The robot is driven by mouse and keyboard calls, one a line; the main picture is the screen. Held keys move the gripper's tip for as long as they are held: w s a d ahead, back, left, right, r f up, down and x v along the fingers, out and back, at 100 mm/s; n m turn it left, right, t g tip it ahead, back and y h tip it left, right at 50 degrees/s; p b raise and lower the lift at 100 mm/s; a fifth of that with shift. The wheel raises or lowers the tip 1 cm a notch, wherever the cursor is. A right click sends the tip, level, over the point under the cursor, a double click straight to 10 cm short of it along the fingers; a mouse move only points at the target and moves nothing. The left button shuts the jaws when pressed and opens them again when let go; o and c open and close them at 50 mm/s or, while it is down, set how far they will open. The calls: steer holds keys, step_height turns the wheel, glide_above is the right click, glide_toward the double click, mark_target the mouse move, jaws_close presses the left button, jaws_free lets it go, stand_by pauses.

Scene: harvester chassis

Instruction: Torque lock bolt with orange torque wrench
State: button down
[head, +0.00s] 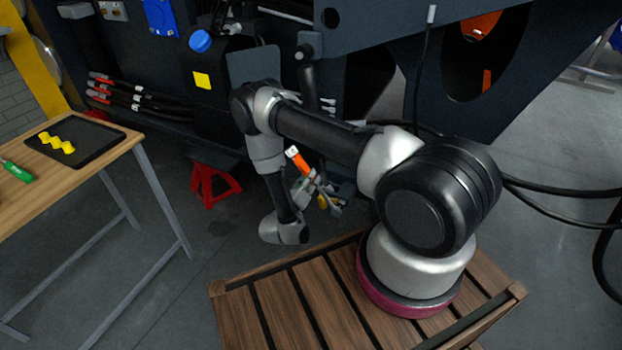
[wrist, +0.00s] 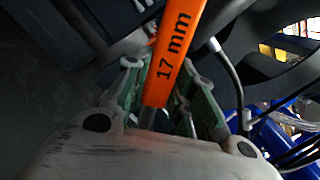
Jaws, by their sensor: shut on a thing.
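The orange torque wrench (head: 301,162) is in my gripper (head: 320,188), below the dark chassis in the middle of the head view. In the wrist view its orange handle (wrist: 176,50), marked "17 mm", runs up between the two green-padded fingers of my gripper (wrist: 166,88). The fingers are shut on it. The wrench's upper end leaves the top of the wrist view. I cannot make out the lock bolt in either view.
The dark chassis (head: 390,40) fills the top, with hoses (head: 130,100) at left. A red jack stand (head: 214,184) stands on the floor. A wooden workbench (head: 75,165) at left bears a black tray (head: 100,135) with yellow pieces and a green-handled tool (head: 17,171).

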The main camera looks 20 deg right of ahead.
steer(key=v, duration=0.9)
steer(key=shift+a+r, duration=0.15)
steer(key=shift+a, duration=0.2)
stand_by(0.8)
